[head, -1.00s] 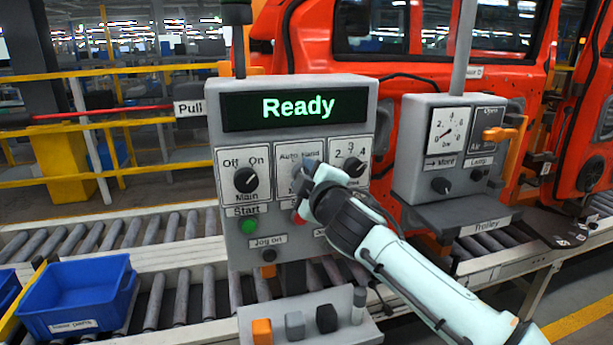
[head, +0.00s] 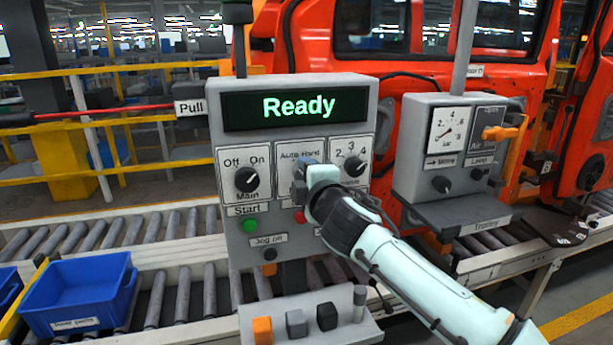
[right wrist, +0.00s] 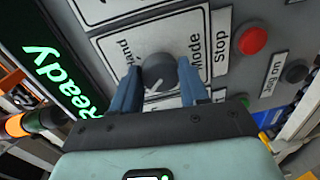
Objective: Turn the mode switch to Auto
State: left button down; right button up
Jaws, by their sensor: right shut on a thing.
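The mode switch is a round dark knob (right wrist: 158,72) on a white plate marked "Auto Hand" (head: 300,156) in the head view, at the middle of the grey panel. My right gripper (head: 303,177) covers the knob in the head view. In the right wrist view the blue fingers of my right gripper (right wrist: 157,88) stand one on each side of the knob, shut on it. A white mark on the knob shows toward the gripper side, away from the word "Hand". The "Auto" word is hidden in the wrist view. My left gripper is out of view.
The display (head: 294,107) reads "Ready". The Main knob (head: 246,180) sits left, a numbered knob (head: 355,167) right. Below are a green Start button (head: 249,226) and a red Stop button (right wrist: 252,40). A gauge box (head: 446,150) stands to the right.

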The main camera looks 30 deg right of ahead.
jog(key=o, duration=1.1)
jog(key=shift+c, duration=0.2)
jog(key=b+v, duration=0.2)
jog(key=v, duration=1.1)
jog(key=shift+s+b, duration=0.2)
jog(key=shift+b, duration=0.15)
